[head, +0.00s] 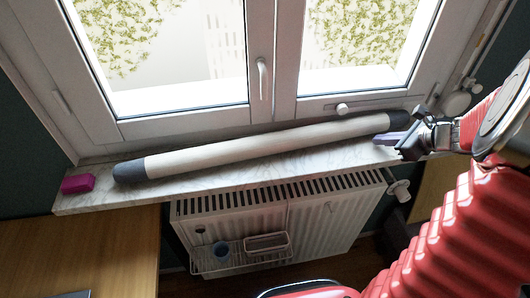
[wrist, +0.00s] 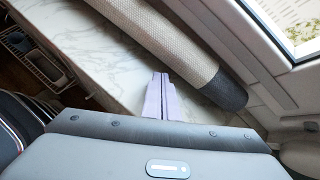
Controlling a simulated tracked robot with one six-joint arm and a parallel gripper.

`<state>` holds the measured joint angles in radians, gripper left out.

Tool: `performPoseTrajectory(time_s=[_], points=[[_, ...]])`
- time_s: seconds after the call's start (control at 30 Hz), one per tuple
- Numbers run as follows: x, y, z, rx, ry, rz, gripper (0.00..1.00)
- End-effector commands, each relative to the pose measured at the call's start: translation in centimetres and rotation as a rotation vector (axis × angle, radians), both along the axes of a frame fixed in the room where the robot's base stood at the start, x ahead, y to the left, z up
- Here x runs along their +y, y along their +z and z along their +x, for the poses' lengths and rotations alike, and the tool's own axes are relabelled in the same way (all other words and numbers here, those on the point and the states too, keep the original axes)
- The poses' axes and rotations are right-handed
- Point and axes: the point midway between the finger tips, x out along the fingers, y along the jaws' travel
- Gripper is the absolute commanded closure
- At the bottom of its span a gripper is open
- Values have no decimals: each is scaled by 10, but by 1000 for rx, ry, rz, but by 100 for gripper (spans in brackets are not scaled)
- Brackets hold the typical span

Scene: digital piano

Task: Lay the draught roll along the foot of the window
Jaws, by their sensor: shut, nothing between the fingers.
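The draught roll (head: 260,146) is a long cream tube with dark grey ends. It lies on the marble window sill (head: 240,180). Its right end is close to the foot of the window (head: 220,124), while its left end sits farther forward, so it lies at a slight slant. In the wrist view the roll (wrist: 170,35) runs diagonally, with its dark end (wrist: 228,92) at the right. My gripper (head: 378,138) is at the right of the sill, just in front of the roll's right end. Its lilac fingers (wrist: 160,78) are shut together and empty, apart from the roll.
A magenta block (head: 77,184) sits at the sill's left end. A white radiator (head: 280,215) with a hanging rack (head: 240,255) is below the sill. The window handle (head: 262,78) sticks out above. A wooden surface (head: 110,255) is at lower left. The sill's front strip is clear.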

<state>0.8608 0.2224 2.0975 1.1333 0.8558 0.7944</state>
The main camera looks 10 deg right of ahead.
Motion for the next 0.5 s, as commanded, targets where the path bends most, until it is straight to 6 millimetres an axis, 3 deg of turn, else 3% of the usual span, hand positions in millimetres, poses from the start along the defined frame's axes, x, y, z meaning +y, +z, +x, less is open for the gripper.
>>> performPoseTrajectory(time_s=[0.5], points=[[-1,0,-6,-1,0,-1,100]])
